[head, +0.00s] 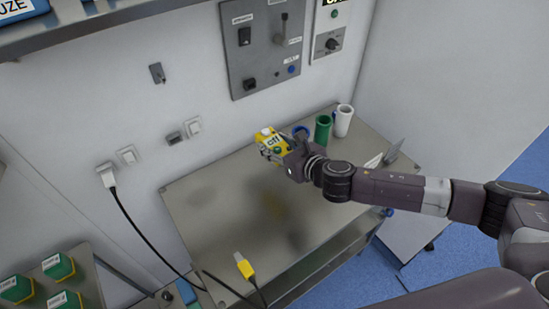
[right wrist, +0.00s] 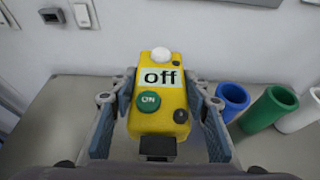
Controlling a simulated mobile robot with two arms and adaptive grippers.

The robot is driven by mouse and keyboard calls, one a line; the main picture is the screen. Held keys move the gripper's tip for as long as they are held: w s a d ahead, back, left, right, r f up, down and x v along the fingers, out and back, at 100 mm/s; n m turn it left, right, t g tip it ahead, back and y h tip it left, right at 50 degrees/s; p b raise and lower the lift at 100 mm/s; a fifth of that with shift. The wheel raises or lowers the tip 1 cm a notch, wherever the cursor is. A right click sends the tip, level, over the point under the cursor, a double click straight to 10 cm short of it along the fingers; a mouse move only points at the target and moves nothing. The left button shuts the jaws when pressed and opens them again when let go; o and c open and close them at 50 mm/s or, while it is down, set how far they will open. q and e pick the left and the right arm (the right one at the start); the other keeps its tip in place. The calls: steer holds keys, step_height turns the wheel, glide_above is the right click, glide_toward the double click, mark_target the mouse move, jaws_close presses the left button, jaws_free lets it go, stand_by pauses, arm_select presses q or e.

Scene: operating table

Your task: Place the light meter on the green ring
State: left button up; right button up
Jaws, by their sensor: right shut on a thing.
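The light meter is a yellow box with a white dome, a green ON button and a display reading "off". It shows in the head view (head: 268,139) and fills the middle of the right wrist view (right wrist: 147,122). My right gripper (head: 280,146) is shut on it, with one finger on each side, and holds it above the back of the metal table (head: 215,200). A green open cylinder (head: 322,129) stands to its right, also in the right wrist view (right wrist: 268,108). I cannot make out a flat green ring on the table. My left gripper is not in view.
A blue cylinder (right wrist: 232,99) and a white one (head: 343,121) flank the green one. Metal tools (head: 392,152) lie at the right edge. A yellow cable connector (head: 243,265) lies at the front. The middle of the table is clear. A wall panel (head: 265,50) is behind.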

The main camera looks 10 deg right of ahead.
mark_target(274, 142)
step_height(274, 142, up, 5)
steer(key=shift+r, duration=0.2)
steer(key=shift+a, duration=0.1)
steer(key=s+a+r+m+t+h+b, duration=0.1)
steer(key=s+a+r+m+h+b, duration=0.3)
steer(key=a, duration=0.4)
steer(key=s+d+f+m+h+b, duration=0.2)
steer(key=s+d+m+h, duration=0.1)
steer(key=s+d, duration=0.4)
steer(key=s+d+f+m+g+h+b, duration=0.1)
steer(key=s+d+m+h+b, duration=0.1)
steer(key=s+d, duration=0.5)
steer(key=shift+s+d+f+m+h, duration=0.45)
steer(key=shift+s+h, duration=0.75)
steer(key=shift+s, duration=0.45)
steer(key=shift+a+g, duration=0.1)
steer(key=shift+g, duration=0.2)
